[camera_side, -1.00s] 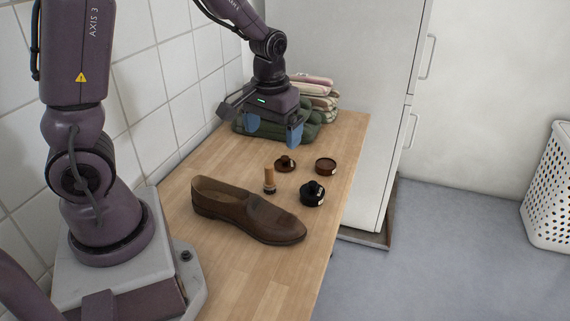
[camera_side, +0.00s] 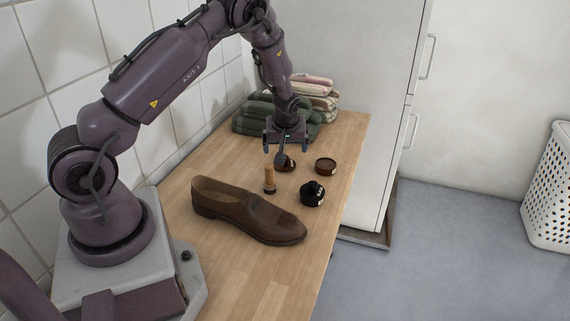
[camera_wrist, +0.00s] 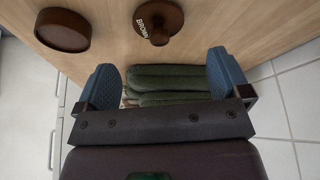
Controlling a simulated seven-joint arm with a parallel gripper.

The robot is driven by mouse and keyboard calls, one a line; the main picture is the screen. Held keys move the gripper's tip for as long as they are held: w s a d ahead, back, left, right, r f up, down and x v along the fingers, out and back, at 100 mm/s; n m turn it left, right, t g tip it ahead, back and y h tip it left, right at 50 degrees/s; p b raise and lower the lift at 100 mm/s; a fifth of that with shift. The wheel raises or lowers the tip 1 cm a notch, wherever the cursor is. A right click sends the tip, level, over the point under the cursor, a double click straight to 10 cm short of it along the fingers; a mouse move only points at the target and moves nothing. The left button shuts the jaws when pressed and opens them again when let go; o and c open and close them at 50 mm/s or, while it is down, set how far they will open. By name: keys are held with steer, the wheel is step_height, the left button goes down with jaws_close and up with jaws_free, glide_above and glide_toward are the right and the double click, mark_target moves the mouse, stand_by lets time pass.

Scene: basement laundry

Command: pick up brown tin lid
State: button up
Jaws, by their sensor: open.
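The brown tin lid (camera_side: 289,166) lies on the wooden counter, partly hidden behind my gripper in the side view. In the wrist view the lid (camera_wrist: 168,14) is at the top, a round brown disc with a raised knob and a label reading "BROWN". My gripper (camera_side: 286,149) is above and close to the lid, pointing down. In the wrist view my gripper (camera_wrist: 164,78) shows two blue fingers spread wide with nothing between them; the lid is beyond them, not between them.
A round brown tin (camera_side: 326,165) lies right of the lid. A black tin (camera_side: 312,194), a small wooden-handled brush (camera_side: 269,177) and a brown shoe (camera_side: 245,212) stand nearer. Folded towels (camera_side: 252,118) are stacked behind; a white cabinet (camera_side: 340,80) borders the counter's right.

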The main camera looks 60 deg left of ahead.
steer(key=x, duration=0.6)
steer(key=shift+f, duration=0.25)
steer(key=shift+c, duration=0.4)
steer(key=c, duration=0.9)
